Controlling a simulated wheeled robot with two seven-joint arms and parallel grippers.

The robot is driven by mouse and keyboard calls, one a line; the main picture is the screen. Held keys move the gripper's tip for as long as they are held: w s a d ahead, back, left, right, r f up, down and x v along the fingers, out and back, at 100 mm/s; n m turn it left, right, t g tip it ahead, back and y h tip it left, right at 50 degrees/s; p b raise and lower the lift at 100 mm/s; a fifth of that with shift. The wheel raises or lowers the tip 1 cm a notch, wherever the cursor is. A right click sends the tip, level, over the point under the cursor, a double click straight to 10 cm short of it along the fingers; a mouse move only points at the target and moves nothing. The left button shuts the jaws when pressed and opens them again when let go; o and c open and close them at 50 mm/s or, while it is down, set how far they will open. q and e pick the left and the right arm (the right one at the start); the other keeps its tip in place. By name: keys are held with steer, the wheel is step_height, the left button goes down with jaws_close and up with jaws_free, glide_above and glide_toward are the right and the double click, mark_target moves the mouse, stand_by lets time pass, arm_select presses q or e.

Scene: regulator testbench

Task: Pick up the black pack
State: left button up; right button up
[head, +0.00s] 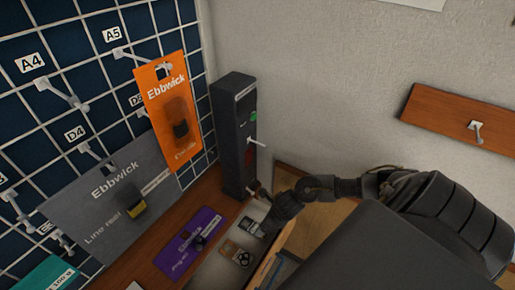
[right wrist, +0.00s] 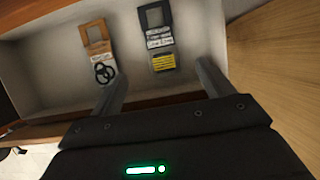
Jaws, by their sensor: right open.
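The black pack (right wrist: 157,22) lies in a pale tray (right wrist: 195,15) in the right wrist view. It has a square hole at its top, a white label and a yellow-labelled lower part. In the head view, the black pack (head: 249,227) lies partly beside my right gripper (head: 268,226). My right gripper is open in the right wrist view (right wrist: 161,70), its two fingers on either side of the pack's lower end, with nothing held. I cannot tell the height gap. My left gripper is not in view.
A tan pack with black rings (right wrist: 100,50) lies left of the black pack in the tray. A purple pack (head: 190,243) lies on the wooden surface. A dark upright device (head: 232,135) stands behind. Orange (head: 168,110) and grey (head: 105,205) packs hang on the grid.

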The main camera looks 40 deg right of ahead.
mark_target(254, 228)
steer(key=x, duration=0.3)
steer(key=shift+w, duration=0.1)
steer(key=shift+w+f, duration=0.1)
steer(key=shift+f, duration=0.45)
steer(key=shift+p+x, duration=0.45)
steer(key=shift+x, duration=2.2)
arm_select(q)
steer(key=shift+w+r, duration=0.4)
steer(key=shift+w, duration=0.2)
arm_select(e)
steer(key=shift+d, duration=0.1)
arm_select(q)
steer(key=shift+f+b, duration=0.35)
steer(key=shift+b, duration=0.05)
arm_select(e)
steer(key=shift+f, duration=0.3)
steer(key=shift+c, duration=0.3)
steer(key=c, duration=1)
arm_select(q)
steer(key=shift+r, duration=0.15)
arm_select(e)
steer(key=shift+r, duration=0.1)
steer(key=shift+c, duration=0.2)
